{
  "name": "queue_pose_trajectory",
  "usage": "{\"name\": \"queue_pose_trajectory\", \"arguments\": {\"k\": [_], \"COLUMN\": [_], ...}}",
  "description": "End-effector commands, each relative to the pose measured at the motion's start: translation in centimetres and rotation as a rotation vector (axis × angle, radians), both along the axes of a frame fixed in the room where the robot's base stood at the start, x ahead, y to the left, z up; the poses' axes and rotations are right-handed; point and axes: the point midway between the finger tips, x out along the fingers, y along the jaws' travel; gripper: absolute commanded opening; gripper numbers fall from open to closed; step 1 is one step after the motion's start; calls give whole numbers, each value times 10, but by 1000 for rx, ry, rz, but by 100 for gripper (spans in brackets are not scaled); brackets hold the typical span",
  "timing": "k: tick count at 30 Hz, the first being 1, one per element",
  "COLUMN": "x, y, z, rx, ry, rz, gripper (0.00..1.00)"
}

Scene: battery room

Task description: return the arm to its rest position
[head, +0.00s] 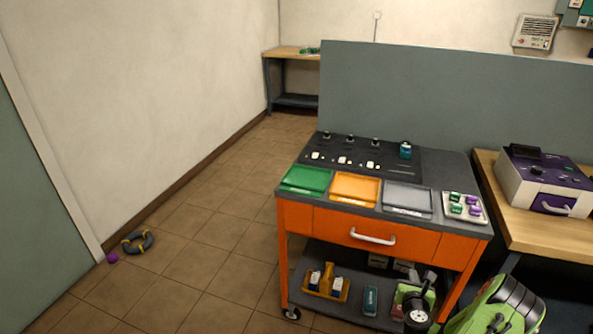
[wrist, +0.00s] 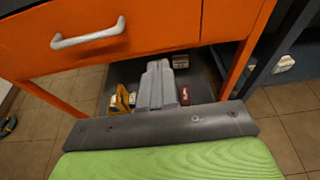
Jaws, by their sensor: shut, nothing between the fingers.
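My gripper (wrist: 158,70) shows in the wrist view as grey fingers closed together, with nothing between them. It points toward the lower shelf of the orange cart (wrist: 225,22), in front of and below the drawer handle (wrist: 88,34). In the head view, green and black parts of my arm stand at the bottom right, in front of the orange cart (head: 457,249). I cannot make out the fingertips there.
The lower shelf holds a yellow caddy (head: 336,289) and a teal item (head: 370,300). Coloured trays, including a green one (head: 306,179), lie on top. A wooden bench (head: 540,232) stands at right. A ring (head: 138,242) and purple ball (head: 112,257) lie on the otherwise open left floor.

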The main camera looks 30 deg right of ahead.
Motion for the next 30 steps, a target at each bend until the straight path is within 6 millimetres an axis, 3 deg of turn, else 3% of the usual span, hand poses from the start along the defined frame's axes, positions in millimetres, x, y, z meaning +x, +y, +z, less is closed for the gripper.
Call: {"name": "queue_pose_trajectory", "arguments": {"k": [4, 8, 11, 12, 16, 19, 22, 24, 28, 29, 30], "x": [6, 53, 99, 113, 133, 122, 92, 62, -6, -23, -47], "y": [3, 36, 93, 120, 215, 281, 334, 364, 401, 406, 412], "z": [5, 51, 103, 123, 182, 220, 256, 279, 318, 325, 333], "rx": [-17, -181, -424, -533, -933, -1251, -1563, -1773, -2133, 2176, 2126], "ry": [11, 124, 285, 350, 569, 723, 861, 946, 1073, -1078, -1028], "rz": [27, 274, 593, 724, 1136, 1405, 1627, 1758, 1949, -1955, -1873], "gripper": [0, 0, 0, 0, 0, 0, 0, 0, 0, 0, 0]}}
